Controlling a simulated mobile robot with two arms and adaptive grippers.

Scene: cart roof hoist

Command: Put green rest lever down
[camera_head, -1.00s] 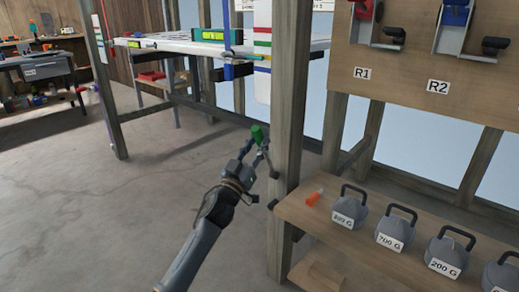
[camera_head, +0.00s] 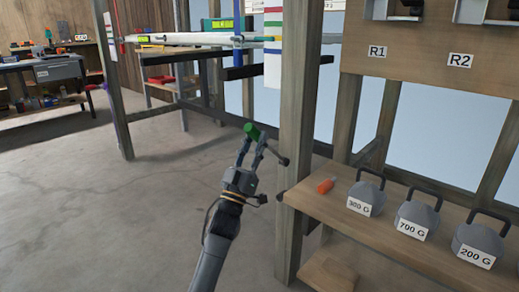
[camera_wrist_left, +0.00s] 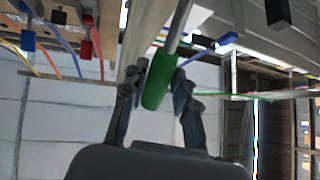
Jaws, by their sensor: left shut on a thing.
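The green rest lever handle (camera_head: 252,131) is in the middle of the head view, in front of a wooden post (camera_head: 296,130). A thin dark rod runs from it down and right toward the post. My left gripper (camera_head: 256,143) has its fingers on both sides of the green handle and is shut on it. In the left wrist view the green handle (camera_wrist_left: 158,82) lies between the fingertips, tilted, with a grey rod leading up from it. My right gripper is not in view.
A wooden shelf (camera_head: 410,233) at lower right carries grey weights (camera_head: 366,193) and a small orange object (camera_head: 326,185). A board labelled R1 and R2 (camera_head: 420,65) is above. A long white beam or table (camera_head: 185,41) is behind. Open floor (camera_head: 120,220) lies at left.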

